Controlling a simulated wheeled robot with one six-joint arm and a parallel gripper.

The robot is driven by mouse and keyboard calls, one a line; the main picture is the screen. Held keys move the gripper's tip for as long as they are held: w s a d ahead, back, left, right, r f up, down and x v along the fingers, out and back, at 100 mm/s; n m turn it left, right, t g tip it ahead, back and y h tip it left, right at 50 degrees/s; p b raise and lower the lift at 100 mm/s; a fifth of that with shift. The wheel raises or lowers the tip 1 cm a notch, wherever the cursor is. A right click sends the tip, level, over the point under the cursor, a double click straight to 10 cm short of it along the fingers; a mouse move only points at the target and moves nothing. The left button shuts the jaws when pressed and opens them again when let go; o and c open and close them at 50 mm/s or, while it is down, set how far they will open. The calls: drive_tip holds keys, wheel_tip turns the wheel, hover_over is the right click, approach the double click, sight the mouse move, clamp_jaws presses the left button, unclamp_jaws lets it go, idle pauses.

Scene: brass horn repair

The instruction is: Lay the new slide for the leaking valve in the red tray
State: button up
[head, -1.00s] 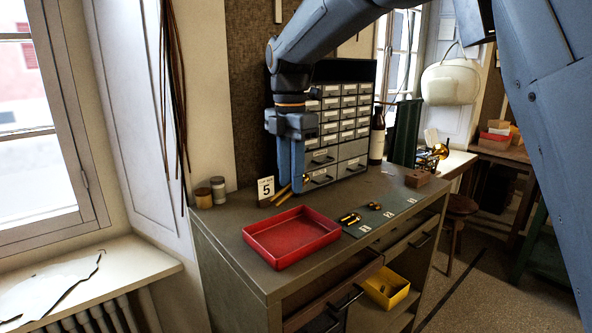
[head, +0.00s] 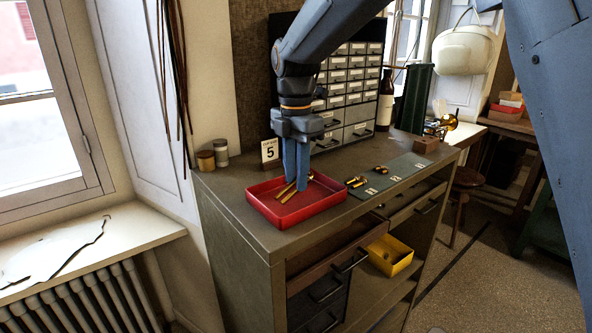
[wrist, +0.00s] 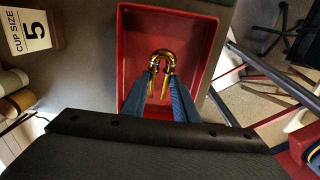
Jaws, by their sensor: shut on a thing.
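The red tray (head: 318,206) sits on the bench top near its front edge. My gripper (head: 297,188) is over the tray, pointing down, shut on a brass slide (head: 286,190). In the wrist view the slide (wrist: 164,56) is a U-shaped golden tube between the fingertips (wrist: 160,80), with the red tray (wrist: 125,50) around and below it. The slide is at or just above the tray floor; I cannot tell whether it touches. More small brass parts (head: 357,182) lie on a grey-green numbered mat (head: 400,170) right of the tray.
A "CUP SIZE 5" card (head: 270,152) stands behind the tray, with two small jars (head: 213,155) to its left. A drawer cabinet (head: 345,90) and a dark bottle (head: 385,100) stand at the back.

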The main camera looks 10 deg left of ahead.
drive_tip(key=shift+f, duration=0.2)
drive_tip(key=o, duration=1.1)
wheel_tip(320, 180, up, 8)
drive_tip(key=b, duration=0.3)
drive_tip(key=shift+s+f, duration=0.1)
